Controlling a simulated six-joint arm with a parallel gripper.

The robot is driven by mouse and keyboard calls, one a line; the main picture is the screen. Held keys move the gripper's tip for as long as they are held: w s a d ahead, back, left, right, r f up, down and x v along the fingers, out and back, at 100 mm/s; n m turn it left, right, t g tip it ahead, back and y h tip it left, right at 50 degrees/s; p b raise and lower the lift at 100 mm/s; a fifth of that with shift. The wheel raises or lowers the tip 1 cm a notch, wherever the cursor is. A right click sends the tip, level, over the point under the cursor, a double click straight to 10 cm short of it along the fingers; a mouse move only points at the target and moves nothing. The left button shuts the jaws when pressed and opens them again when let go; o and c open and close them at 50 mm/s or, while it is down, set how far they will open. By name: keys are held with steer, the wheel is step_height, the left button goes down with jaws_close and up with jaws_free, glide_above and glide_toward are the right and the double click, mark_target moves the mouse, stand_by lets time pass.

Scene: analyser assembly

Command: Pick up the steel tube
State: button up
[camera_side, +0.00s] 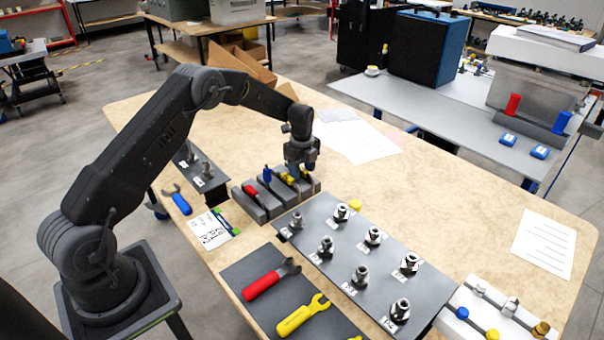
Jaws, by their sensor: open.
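My gripper (301,168) points down at the far right end of a grey slotted rack (262,213). It is open, with its fingers close to the rack; whether they touch anything is too small to tell. The rack holds small parts with red (251,190), blue (267,174) and yellow (288,179) ends. I cannot make out for certain which part is the steel tube. The far right part of the rack is partly hidden by my gripper.
A dark plate (340,262) with several upright metal fittings stands right of the rack. A red wrench (265,282) and a yellow wrench (300,318) lie on a dark mat in front. A white holder (470,297) sits lower right. The table behind my gripper holds only papers (360,140).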

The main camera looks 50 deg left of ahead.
steer(key=shift+f, duration=0.35)
steer(key=shift+c, duration=0.3)
jaws_close()
steer(key=shift+r, duration=0.1)
